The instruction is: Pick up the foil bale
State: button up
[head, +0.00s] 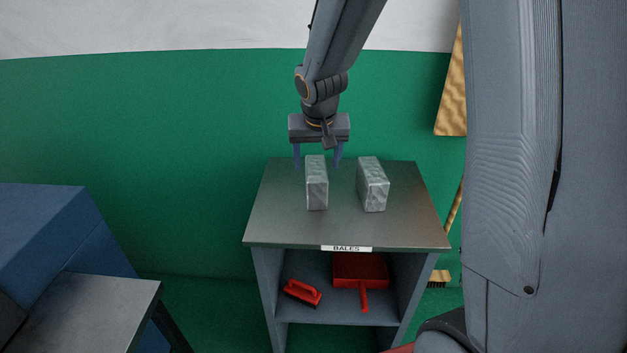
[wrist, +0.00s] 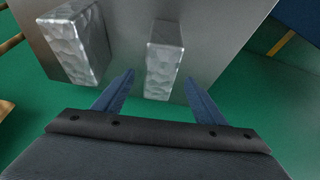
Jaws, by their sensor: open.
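Two silvery foil bales stand apart on top of a grey cabinet labelled BALES. The left foil bale (head: 316,184) is in front of and below my gripper (head: 318,163) in the head view. The right foil bale (head: 372,185) is a short way to its right. In the wrist view, my gripper (wrist: 158,92) is open, its two blue fingers spread and empty. One foil bale (wrist: 162,66) stands ahead of the gap between the fingers. The other foil bale (wrist: 75,47) is at the upper left, outside the fingers.
The cabinet top (head: 290,220) is otherwise clear. A red brush (head: 301,292) and a red dustpan (head: 360,270) lie on the shelf below. A blue block-shaped unit with a grey surface (head: 95,305) stands at the left. A green wall is behind the cabinet.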

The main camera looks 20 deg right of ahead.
jog(key=shift+w+d+f, duration=0.1)
jog(key=shift+w+f, duration=0.15)
jog(key=shift+f, duration=0.05)
jog(key=shift+p+x, duration=0.55)
jog(key=shift+x, duration=3.2)
jog(key=shift+w, duration=0.2)
jog(key=shift+f+b, duration=0.25)
jog(key=shift+b, duration=0.2)
jog(key=shift+c, duration=0.5)
jog(key=c, duration=1.3)
jog(key=shift+o, duration=0.2)
jog(key=shift+r, duration=0.1)
